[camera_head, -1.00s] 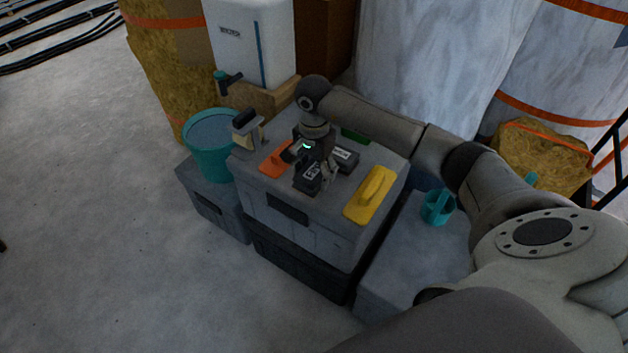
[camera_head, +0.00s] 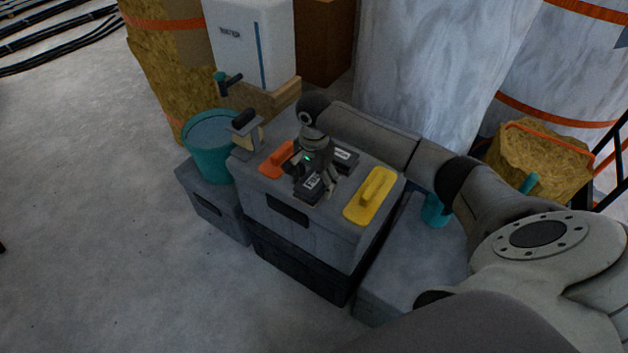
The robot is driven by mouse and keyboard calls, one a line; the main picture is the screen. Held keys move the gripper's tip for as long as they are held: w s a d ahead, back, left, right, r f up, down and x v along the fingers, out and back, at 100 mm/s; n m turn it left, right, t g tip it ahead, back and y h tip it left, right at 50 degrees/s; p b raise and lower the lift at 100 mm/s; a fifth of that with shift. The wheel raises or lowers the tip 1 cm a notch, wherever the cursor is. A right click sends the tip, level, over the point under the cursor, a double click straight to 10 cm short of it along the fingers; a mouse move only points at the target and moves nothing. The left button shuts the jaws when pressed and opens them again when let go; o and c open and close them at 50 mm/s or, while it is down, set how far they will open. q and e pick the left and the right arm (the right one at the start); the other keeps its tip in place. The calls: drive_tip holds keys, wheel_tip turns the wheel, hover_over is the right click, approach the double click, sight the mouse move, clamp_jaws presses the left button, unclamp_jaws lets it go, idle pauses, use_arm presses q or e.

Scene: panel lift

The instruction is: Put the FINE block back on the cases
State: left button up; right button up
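The FINE block (camera_head: 311,187) is a small dark block with a pale label, too small to read surely. It is low over or touching the top of the grey upper case (camera_head: 270,188); I cannot tell which. My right gripper (camera_head: 326,183) comes down from above with its fingers at this block and appears shut on it; the fingers partly hide it. A second dark labelled block (camera_head: 345,159) lies just behind on the case. The upper case stands on a darker case (camera_head: 295,268). My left gripper is not in view.
An orange float (camera_head: 275,163) and a yellow float (camera_head: 370,196) lie on the case top, left and right of the gripper. A brush-like tool (camera_head: 245,128) stands at its left corner. A teal bucket (camera_head: 210,158) is left, a teal mug (camera_head: 436,211) right.

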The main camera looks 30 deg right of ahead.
sight(314, 180)
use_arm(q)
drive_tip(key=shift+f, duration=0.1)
use_arm(e)
drive_tip(key=shift+r, duration=0.15)
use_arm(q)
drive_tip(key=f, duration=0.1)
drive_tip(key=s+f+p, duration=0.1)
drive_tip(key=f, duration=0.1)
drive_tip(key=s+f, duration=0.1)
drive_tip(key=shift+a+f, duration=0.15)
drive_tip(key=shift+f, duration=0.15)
use_arm(e)
wheel_tip(314, 180, up, 12)
